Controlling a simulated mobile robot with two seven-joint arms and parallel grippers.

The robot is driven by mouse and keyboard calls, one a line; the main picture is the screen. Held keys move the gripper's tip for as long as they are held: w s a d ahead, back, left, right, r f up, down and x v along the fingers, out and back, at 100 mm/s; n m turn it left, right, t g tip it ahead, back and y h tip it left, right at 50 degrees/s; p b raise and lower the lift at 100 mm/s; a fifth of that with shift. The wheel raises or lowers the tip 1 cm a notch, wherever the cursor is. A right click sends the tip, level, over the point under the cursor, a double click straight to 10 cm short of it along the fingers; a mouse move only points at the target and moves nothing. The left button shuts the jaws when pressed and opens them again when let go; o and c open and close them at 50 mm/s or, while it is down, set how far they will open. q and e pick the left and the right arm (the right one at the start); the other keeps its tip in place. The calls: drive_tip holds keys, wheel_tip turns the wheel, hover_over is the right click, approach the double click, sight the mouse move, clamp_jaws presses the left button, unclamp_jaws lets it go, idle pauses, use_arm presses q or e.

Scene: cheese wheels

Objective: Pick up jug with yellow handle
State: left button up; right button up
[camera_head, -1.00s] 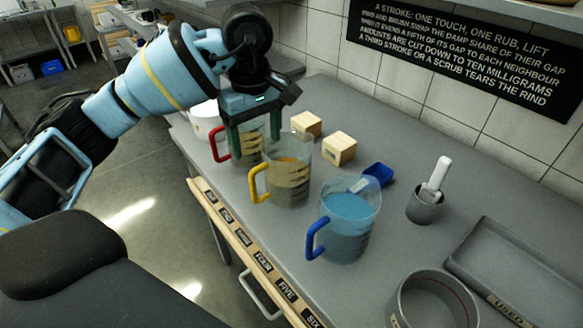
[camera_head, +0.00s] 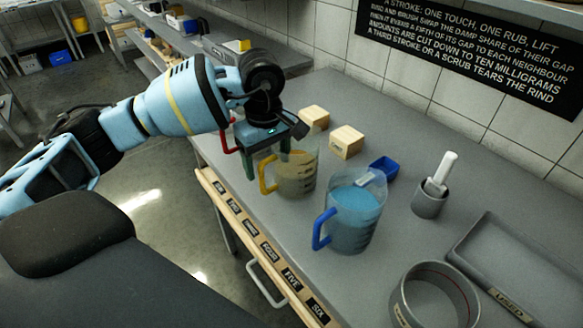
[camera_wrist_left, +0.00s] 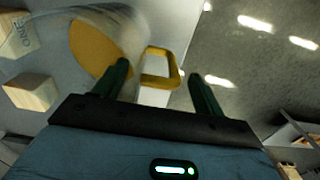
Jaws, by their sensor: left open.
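The jug with the yellow handle (camera_head: 300,174) stands upright on the grey bench, with tan contents. Its handle points left, and its rim is partly hidden by my gripper in the head view. My left gripper (camera_head: 266,161) is open and empty, just above and at the handle side of this jug. In the left wrist view the jug (camera_wrist_left: 108,45) lies at upper left. Its yellow handle (camera_wrist_left: 176,70) shows between the two green fingers of my left gripper (camera_wrist_left: 160,72); I cannot tell whether they touch it. My right gripper is out of view.
A jug with a blue handle (camera_head: 352,218) stands nearer, right of the yellow one. A red handle (camera_head: 226,142) shows behind my gripper. Two wooden blocks (camera_head: 346,142), a blue scoop (camera_head: 384,167), a grey cup (camera_head: 430,202), a ring (camera_head: 401,300) and a tray (camera_head: 461,257) are on the bench.

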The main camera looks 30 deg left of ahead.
use_arm(q)
drive_tip(key=shift+f, duration=0.1)
drive_tip(key=shift+c, duration=0.2)
drive_tip(key=shift+c, duration=1.2)
clamp_jaws()
drive_tip(key=shift+r, duration=0.2)
wheel_tip(320, 180, up, 10)
drive_tip(key=shift+f, duration=0.1)
